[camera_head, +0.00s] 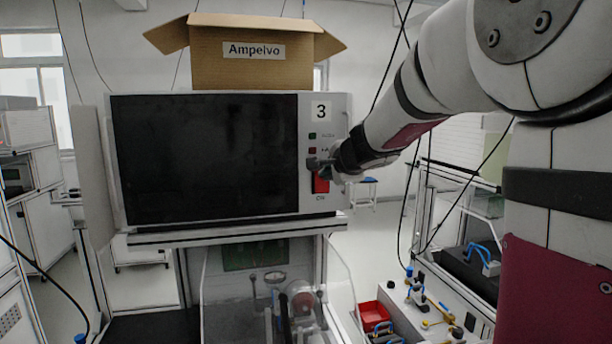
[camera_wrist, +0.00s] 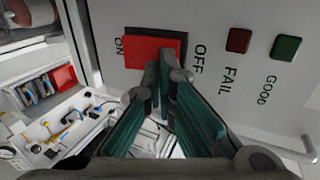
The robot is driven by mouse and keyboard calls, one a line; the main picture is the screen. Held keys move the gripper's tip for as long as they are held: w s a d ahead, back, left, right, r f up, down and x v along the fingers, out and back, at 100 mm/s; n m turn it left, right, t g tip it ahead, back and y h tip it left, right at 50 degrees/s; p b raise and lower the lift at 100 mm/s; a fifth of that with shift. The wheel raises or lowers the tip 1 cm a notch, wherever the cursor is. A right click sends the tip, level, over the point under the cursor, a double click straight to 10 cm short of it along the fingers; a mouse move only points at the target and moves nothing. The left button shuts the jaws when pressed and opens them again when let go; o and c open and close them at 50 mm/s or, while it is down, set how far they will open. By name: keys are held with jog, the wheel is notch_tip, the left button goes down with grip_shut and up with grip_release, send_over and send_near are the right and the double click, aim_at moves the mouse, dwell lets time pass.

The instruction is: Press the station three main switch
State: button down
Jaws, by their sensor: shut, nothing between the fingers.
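The station three main switch is a red rocker (camera_head: 321,184) low on the light panel marked 3, right of a large dark screen. In the wrist view the red switch (camera_wrist: 146,46) lies between the printed words ON and OFF. My gripper (camera_head: 315,164) is in front of the switch's upper part. In the wrist view the shut fingertips (camera_wrist: 168,62) overlap the switch's OFF-side end, with nothing held. Whether they touch it I cannot tell. The fingers hide part of the switch.
A red FAIL light (camera_wrist: 239,40) and a green GOOD light (camera_wrist: 286,48) sit beyond the OFF end. A cardboard box (camera_head: 252,70) labelled Ampelvo stands on the station. A cluttered bench (camera_head: 410,325) with a red bin (camera_head: 372,315) is at lower right.

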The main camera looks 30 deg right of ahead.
jog(key=shift+r, duration=0.15)
jog(key=shift+r+p, duration=0.6)
jog(key=shift+p, duration=0.15)
jog(key=shift+s, duration=0.1)
